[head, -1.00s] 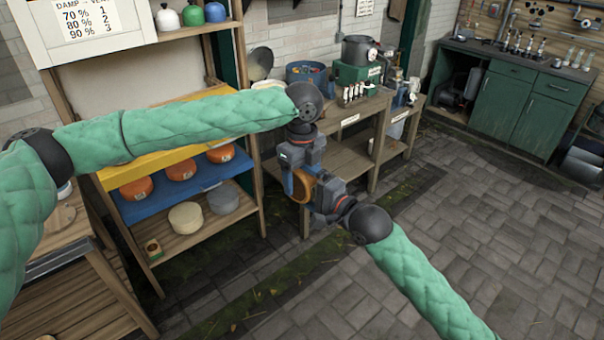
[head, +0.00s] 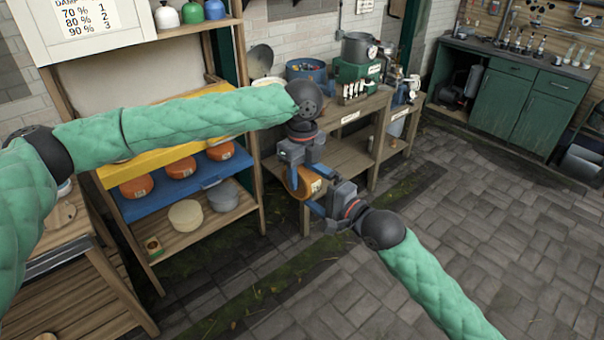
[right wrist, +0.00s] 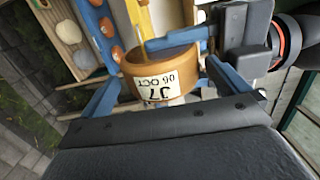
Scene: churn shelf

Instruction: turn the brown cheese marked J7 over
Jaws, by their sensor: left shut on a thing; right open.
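The brown cheese (head: 303,188) hangs in the air in front of the wooden bench. My left gripper (head: 299,174) is shut on it from above. In the right wrist view the cheese (right wrist: 165,66) is a brown disc, and its white label reads J7 and 06 OCT upside down. My right gripper (head: 322,203) is open beside the cheese, on its lower right side in the head view. In the right wrist view its blue fingers (right wrist: 168,88) stand to either side of the cheese. I cannot tell whether either touches it.
A shelf rack at the left has a yellow board (head: 160,160) and a blue board (head: 160,203) with several orange cheeses. Pale and grey rounds (head: 186,215) lie on the lower shelf. A bench (head: 345,152) stands behind my grippers. Paved floor (head: 480,230) at the right is clear.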

